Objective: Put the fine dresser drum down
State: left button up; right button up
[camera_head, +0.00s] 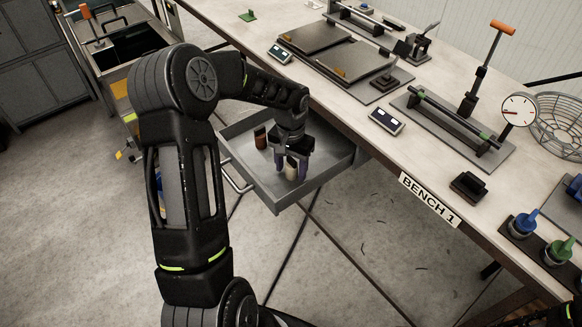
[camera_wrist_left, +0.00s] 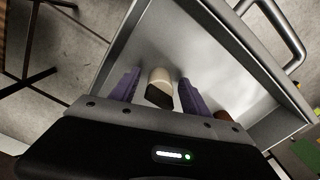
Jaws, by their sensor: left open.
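A cream drum with a dark end, which I take to be the fine dresser drum (camera_head: 291,172), is in the open grey drawer (camera_head: 273,200) under the bench. It also shows in the left wrist view (camera_wrist_left: 161,76). My left gripper (camera_head: 291,166) reaches down into the drawer, with its purple fingers on either side of the drum. The fingers are open, and gaps show between them and the drum in the wrist view. A brown drum (camera_head: 261,138) stands near the drawer's back left; its edge shows beside the right finger in the wrist view (camera_wrist_left: 223,115).
The bench top (camera_head: 345,113) lies above and right of the drawer, with plates, a rod fixture (camera_head: 455,118) and a dial gauge (camera_head: 518,110). The drawer handle (camera_head: 236,180) faces left. A tool cart (camera_head: 125,50) stands at the back left.

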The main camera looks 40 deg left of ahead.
aim_at(291, 160)
pick_arm(q)
notch_tip(291, 160, up, 12)
jog(key=shift+r+b, duration=0.1)
jog(key=shift+b, duration=0.35)
dwell(0.5)
